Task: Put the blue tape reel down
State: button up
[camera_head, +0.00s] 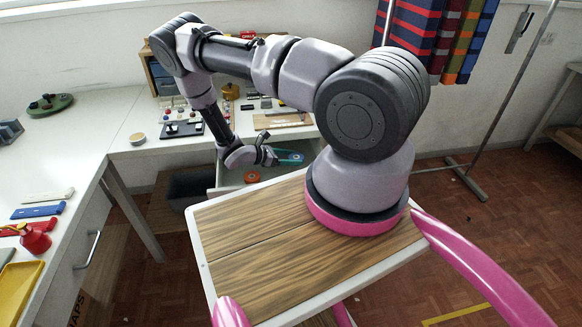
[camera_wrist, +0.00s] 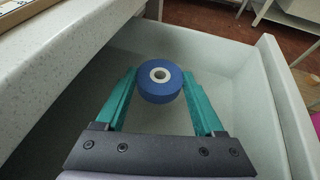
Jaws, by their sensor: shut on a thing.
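The blue tape reel (camera_wrist: 161,82) is a round roll with a white core ring. It sits between the tips of the two teal fingers of my gripper (camera_wrist: 163,92) in the wrist view. My gripper is shut on it and holds it over the pale inside of an open drawer (camera_wrist: 235,90). In the head view my gripper (camera_head: 291,158) is at the open drawer (camera_head: 228,178) below the back worktop. The reel's height above the drawer floor is hard to tell.
An orange reel (camera_head: 252,176) lies in the drawer, left of my gripper in the head view. The worktop (camera_head: 120,150) overhangs the drawer's back and bears several small items. Striped cloths (camera_head: 440,35) hang at the right.

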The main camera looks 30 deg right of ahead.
jog(key=shift+f, duration=2.3)
jog(key=o, duration=1.3)
jog(key=v, duration=1.2)
jog(key=shift+a+r, duration=0.1)
jog(key=shift+r, duration=0.1)
notch_tip(320, 180, up, 35)
jog(key=a+m+g+y, duration=0.1)
jog(key=a+m+y, duration=0.1)
jog(key=m+y, duration=0.9)
jog(key=s+r+m+t+y, duration=0.1)
jog(key=s+r+m+t, duration=0.1)
jog(key=s+r, duration=0.4)
jog(key=s+r+m+t+y, duration=0.2)
jog(key=s+r+m, duration=0.3)
jog(key=r, duration=0.5)
jog(key=s+r+m+t+y, duration=0.1)
jog(key=s+r+m+t, duration=0.3)
jog(key=s+r, duration=0.3)
jog(key=shift+s+r, duration=0.2)
jog(key=shift+s, duration=0.3)
jog(key=shift+s+r, duration=0.2)
jog(key=shift+s, duration=0.3)
